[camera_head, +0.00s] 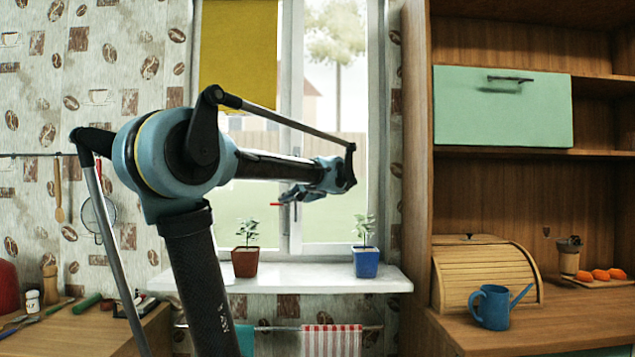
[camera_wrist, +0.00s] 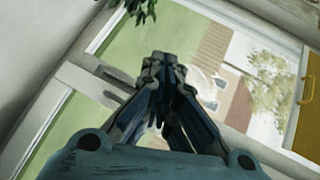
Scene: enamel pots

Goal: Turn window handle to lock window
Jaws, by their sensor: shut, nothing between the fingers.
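The window (camera_head: 325,110) has a white frame with a central upright bar (camera_head: 285,60). My gripper (camera_head: 285,201) is in front of this bar, at the lower middle of the window. In the wrist view my gripper (camera_wrist: 163,62) is shut and empty, with its fingertips together over the window bar. A slim grey piece (camera_wrist: 118,75) on the bar, just left of the fingertips, looks like the window handle. I cannot tell whether the fingers touch it. In the head view my gripper and arm make the handle hard to make out.
A brown pot with a plant (camera_head: 245,262) and a blue pot with a plant (camera_head: 367,261) stand on the white sill (camera_head: 310,283). A yellow blind (camera_head: 238,55) covers the upper left pane. A wooden cabinet (camera_head: 416,150) stands to the right.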

